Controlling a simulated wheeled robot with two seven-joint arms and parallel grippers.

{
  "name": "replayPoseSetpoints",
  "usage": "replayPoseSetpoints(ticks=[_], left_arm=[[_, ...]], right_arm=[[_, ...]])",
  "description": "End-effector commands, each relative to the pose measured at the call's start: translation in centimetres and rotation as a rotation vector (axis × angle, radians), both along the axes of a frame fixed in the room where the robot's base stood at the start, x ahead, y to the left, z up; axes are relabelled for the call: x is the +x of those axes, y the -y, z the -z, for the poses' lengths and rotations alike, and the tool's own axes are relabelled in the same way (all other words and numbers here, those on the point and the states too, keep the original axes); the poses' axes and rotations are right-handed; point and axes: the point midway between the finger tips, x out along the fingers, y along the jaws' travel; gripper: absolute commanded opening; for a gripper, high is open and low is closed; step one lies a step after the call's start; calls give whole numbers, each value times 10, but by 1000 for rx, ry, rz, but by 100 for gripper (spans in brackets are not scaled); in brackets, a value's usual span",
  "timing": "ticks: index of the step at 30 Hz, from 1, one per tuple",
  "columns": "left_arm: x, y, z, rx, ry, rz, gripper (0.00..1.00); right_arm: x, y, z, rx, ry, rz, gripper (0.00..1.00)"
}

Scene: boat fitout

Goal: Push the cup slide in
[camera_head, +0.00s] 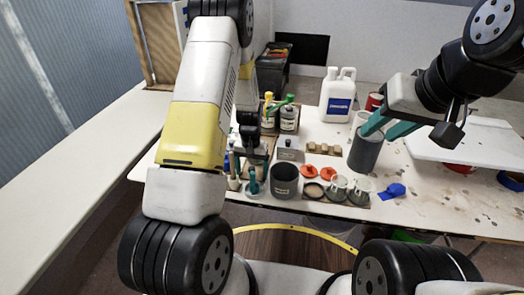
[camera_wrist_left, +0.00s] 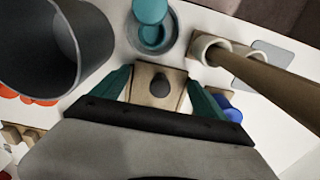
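No part is marked as the cup slide, so I cannot tell which it is. In the left wrist view a tan block with a dark round knob (camera_wrist_left: 160,87) lies between the teal fingers of my left gripper (camera_wrist_left: 160,95), which are spread apart. In the head view my left gripper (camera_head: 252,150) points down over the table's left part, partly hidden by my arm. A dark grey cup (camera_head: 284,183) stands right of it; a dark cup also shows in the left wrist view (camera_wrist_left: 45,50). My right gripper (camera_head: 378,130) has teal fingers at the rim of another grey cup (camera_head: 364,156); its grip is unclear.
A teal item (camera_wrist_left: 150,22) stands in a round grey dish beside white rings and a brown rod (camera_wrist_left: 270,85). Glass jars (camera_head: 337,188), orange lids (camera_head: 328,173) and a white jug (camera_head: 337,98) crowd the table. A white board (camera_head: 470,142) lies at right.

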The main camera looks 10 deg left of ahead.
Motion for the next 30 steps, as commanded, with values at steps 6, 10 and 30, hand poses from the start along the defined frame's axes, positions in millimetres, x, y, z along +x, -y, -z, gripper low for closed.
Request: replayPoseSetpoints(ticks=[6, 10, 30], left_arm=[[0, 0, 0, 0, 0, 0, 38], [0, 0, 0, 0, 0, 0, 12], [29, 1, 0, 0, 2, 0, 3]], right_arm=[[0, 0, 0, 0, 0, 0, 36], [0, 0, 0, 0, 0, 0, 36], [0, 0, 0, 0, 0, 0, 36]])
